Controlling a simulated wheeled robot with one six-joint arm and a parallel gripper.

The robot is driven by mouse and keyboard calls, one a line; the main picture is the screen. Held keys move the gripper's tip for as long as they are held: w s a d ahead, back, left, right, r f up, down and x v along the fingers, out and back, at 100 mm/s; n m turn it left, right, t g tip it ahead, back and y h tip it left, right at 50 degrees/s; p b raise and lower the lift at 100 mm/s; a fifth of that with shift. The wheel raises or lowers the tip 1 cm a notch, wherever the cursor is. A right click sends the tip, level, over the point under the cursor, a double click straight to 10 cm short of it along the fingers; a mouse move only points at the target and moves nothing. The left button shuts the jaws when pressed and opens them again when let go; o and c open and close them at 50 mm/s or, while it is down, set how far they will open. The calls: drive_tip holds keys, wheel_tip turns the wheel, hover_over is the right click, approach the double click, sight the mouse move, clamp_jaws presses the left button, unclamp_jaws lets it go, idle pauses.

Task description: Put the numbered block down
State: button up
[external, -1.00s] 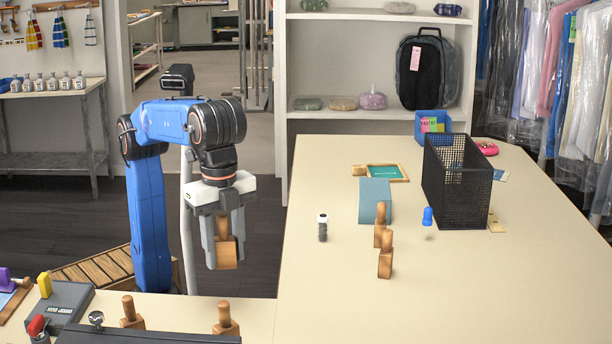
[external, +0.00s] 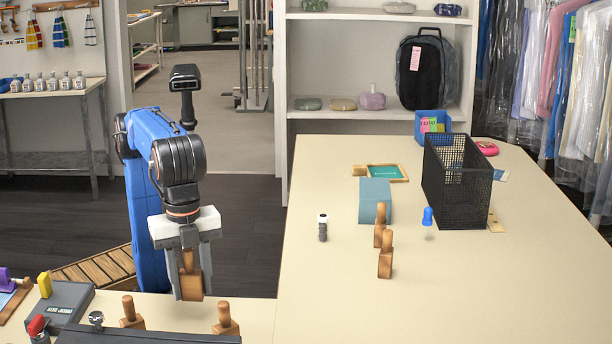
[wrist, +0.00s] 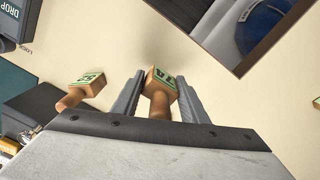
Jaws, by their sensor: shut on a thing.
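My gripper (external: 191,292) is shut on a wooden numbered block (external: 189,272) with a peg handle. It holds the block upright above the left counter, near the counter's back edge. In the wrist view the held block (wrist: 161,88) sits between the two fingers, and its green numbered face shows; I cannot read the number surely. Another handled block (wrist: 88,84) lies beside it in the wrist view. In the external view two similar blocks, one (external: 132,313) and another (external: 226,321), stand on the left counter below my gripper.
A dark flat case (external: 150,336) lies at the front of the left counter, with a grey device (external: 68,298) left of it. On the right table (external: 330,290) stand two more wooden blocks (external: 385,262), a dark vial (external: 322,228) and a black mesh basket (external: 458,182).

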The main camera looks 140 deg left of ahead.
sight(196, 318)
drive_tip(key=shift+f, duration=2.4)
drive_tip(key=shift+f, duration=0.1)
drive_tip(key=o, duration=1.2)
wheel_tip(196, 318, up, 12)
drive_tip(key=shift+r, duration=0.15)
